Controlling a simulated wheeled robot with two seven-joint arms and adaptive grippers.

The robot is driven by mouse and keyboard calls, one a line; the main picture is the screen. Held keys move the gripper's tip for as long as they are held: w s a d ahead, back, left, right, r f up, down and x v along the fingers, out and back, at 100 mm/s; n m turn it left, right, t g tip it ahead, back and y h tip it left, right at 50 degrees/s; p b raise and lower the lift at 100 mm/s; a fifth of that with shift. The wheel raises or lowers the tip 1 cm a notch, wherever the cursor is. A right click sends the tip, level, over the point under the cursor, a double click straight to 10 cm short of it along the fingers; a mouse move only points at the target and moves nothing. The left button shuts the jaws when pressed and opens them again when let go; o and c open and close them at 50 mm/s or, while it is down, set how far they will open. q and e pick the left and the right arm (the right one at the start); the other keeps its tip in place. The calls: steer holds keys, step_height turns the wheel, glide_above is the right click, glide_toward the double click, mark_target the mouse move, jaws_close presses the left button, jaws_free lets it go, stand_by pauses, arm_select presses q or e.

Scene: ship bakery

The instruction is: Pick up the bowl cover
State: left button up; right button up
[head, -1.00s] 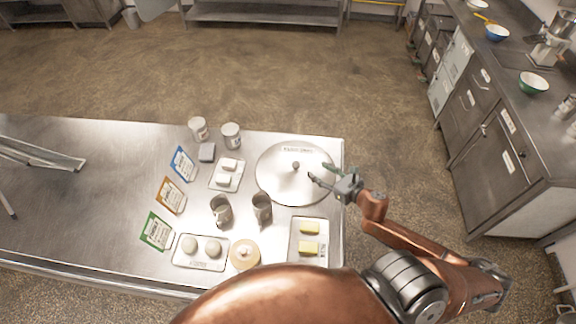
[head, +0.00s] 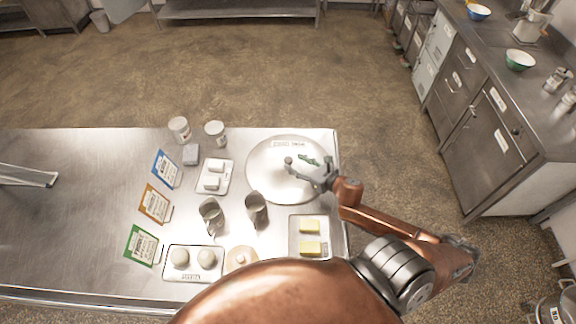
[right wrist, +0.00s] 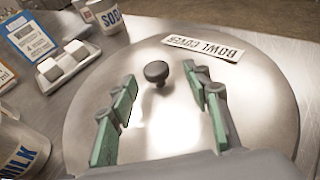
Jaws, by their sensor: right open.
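The bowl cover (head: 268,182) is a round, shiny steel lid lying on the steel table near its right end. It fills much of the right wrist view (right wrist: 165,130), with a small dark knob (right wrist: 157,72) at its middle. My right gripper (head: 299,160) is open and empty above the cover, its arm reaching in from the right. In the right wrist view its green-padded fingers (right wrist: 160,84) stand apart, with the knob between and just beyond their tips; no contact shows. My left gripper is not in view.
A white label (head: 288,144) lies at the cover's far rim. Two steel jugs (head: 257,211), a butter tray (head: 292,247), a tray of white blocks (head: 229,179) and cans (head: 215,134) stand close by. Cards stand to the left. The table's left part is largely clear.

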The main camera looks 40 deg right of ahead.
mark_target(289, 159)
steer(key=x, duration=0.3)
steer(key=shift+w+a+r+p, duration=0.2)
steer(key=shift+w+a+p, duration=0.15)
steer(key=shift+w, duration=0.1)
steer(key=shift+w+f, duration=0.2)
steer(key=shift+w, duration=0.1)
steer(key=shift+s, duration=0.1)
jaws_close()
steer(key=shift+r, duration=0.1)
